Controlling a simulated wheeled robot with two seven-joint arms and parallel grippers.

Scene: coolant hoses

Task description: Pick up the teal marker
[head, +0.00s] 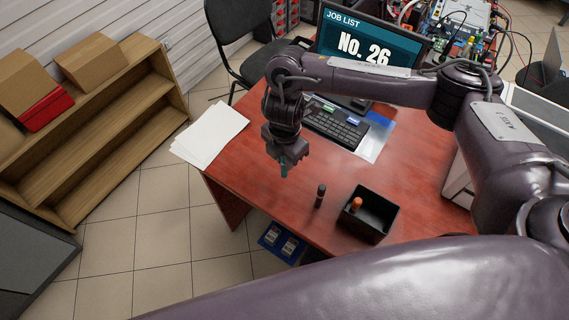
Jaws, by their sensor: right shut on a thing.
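The teal marker (284,171) is a small dark teal stick held below my right gripper (284,160). My right gripper points down and is shut on the marker, above the red-brown desk (255,182). The marker looks roughly upright, and its upper part is hidden by the fingers. I cannot tell how far its lower end is from the desk top. My left gripper is not in view.
A dark marker (320,196) stands on the desk beside a black box (381,236) holding an orange-topped marker (356,204). A keyboard (338,127), white papers (211,135) and a monitor (366,47) are farther back. A shelf (110,125) stands left.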

